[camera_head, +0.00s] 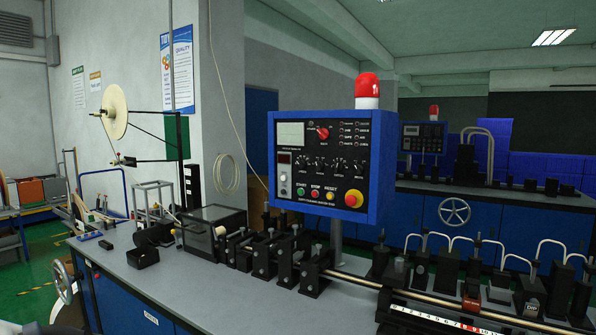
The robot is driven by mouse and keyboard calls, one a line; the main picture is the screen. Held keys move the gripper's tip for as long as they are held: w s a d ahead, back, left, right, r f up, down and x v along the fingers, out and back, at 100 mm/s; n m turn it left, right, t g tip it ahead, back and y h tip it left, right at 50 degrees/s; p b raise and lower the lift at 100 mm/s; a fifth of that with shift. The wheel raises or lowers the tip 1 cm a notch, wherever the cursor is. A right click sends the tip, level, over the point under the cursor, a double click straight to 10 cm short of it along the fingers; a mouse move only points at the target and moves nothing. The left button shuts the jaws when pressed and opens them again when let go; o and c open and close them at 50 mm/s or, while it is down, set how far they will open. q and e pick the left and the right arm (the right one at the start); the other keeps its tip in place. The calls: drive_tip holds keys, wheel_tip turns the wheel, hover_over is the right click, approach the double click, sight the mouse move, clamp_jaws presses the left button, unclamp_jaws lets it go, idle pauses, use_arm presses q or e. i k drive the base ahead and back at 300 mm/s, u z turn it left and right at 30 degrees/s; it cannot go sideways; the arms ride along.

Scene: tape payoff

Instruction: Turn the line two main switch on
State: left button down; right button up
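A blue control box (271,140) with a black front panel stands on a grey post in the middle of the view. A red rotary switch (322,133) sits at the panel's upper middle, beside a pale display. Its small lettering is too small to read surely. Below are several black knobs, green, red and yellow buttons, and a larger red knob (351,200) on yellow at the lower right. A second blue control box (424,138) stands farther back on another line. I cannot tell from labels which is line two. Neither gripper is in view.
A grey bench (210,291) carries a row of black machine blocks (265,256) and a long rod across the front. A red beacon (367,90) tops the near box. A handwheel (64,280) is at the lower left. Open green floor shows at far left.

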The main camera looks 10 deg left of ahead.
sight(323, 134)
drive_tip(key=u, duration=1.25)
drive_tip(key=i, duration=0.85)
drive_tip(key=z, duration=0.45)
